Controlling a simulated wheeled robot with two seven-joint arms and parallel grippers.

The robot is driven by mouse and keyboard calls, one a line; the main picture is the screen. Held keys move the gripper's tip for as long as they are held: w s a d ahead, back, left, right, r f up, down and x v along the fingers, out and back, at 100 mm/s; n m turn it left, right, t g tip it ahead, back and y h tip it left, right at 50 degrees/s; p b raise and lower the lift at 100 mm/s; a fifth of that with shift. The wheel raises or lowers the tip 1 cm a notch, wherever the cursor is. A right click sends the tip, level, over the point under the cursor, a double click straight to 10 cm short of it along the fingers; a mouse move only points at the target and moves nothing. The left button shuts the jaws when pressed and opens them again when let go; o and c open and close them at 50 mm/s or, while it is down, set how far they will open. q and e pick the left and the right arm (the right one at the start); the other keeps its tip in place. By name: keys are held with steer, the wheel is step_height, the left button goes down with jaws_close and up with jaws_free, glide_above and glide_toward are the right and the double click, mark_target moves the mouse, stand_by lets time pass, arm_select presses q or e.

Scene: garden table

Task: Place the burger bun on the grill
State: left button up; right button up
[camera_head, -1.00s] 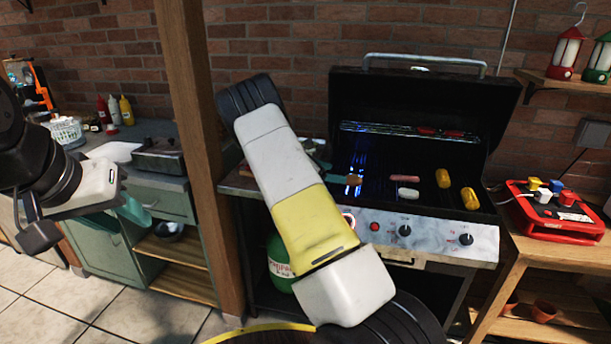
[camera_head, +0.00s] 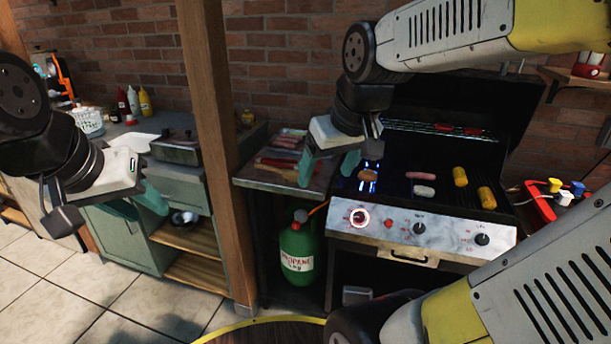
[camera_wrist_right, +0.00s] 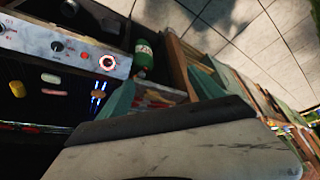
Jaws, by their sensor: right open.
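The grill (camera_head: 415,222) stands open at the right with food on its grate. A small round brown piece (camera_head: 369,175), which looks like the burger bun or a patty, lies flat at the grate's left end; it also shows in the right wrist view (camera_wrist_right: 99,93). My right gripper (camera_head: 328,168) is open and empty above the gap between the side table and the grill's left edge, left of the brown piece and apart from it. My left gripper (camera_head: 145,198) hangs at the left by the green cabinet; its jaw gap is unclear.
A sausage (camera_head: 420,175), a pale piece (camera_head: 424,191) and yellow corn (camera_head: 487,197) lie on the grate. The side table (camera_head: 262,182) left of the grill holds packages. A wooden post (camera_head: 222,150) stands between the side table and the green cabinet. A propane tank (camera_head: 300,255) sits below.

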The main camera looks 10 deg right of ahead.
steer(key=s+a+m+t+y, duration=0.1)
steer(key=s+a, duration=0.2)
steer(key=s, duration=0.2)
steer(key=shift+s+r+m, duration=0.15)
steer(key=shift+r+m, duration=0.2)
steer(key=shift+m, duration=0.05)
